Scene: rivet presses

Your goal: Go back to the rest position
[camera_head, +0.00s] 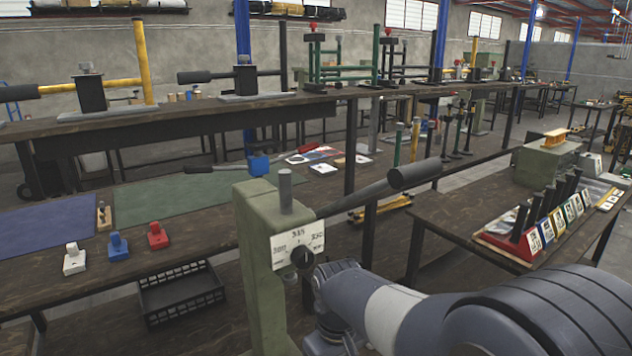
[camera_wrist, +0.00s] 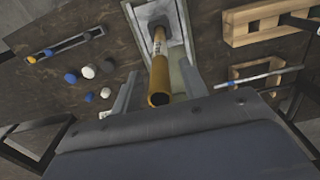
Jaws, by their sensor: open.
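My gripper (camera_wrist: 159,76) shows in the wrist view with its two grey fingers apart, so it is open. A yellow tube (camera_wrist: 158,85) stands between the fingers, its round end towards the camera. I see no finger closed on it; whether one touches it I cannot tell. The tube's far end meets a pale plate (camera_wrist: 150,16). In the head view my grey and white arm fills the lower right, and its gripper is hidden.
The left bench bears white (camera_head: 74,259), blue (camera_head: 118,246) and red (camera_head: 158,236) blocks, with a black crate (camera_head: 180,295) below. In the wrist view, small knobs (camera_wrist: 87,72) and wooden frames (camera_wrist: 262,22) flank the tube.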

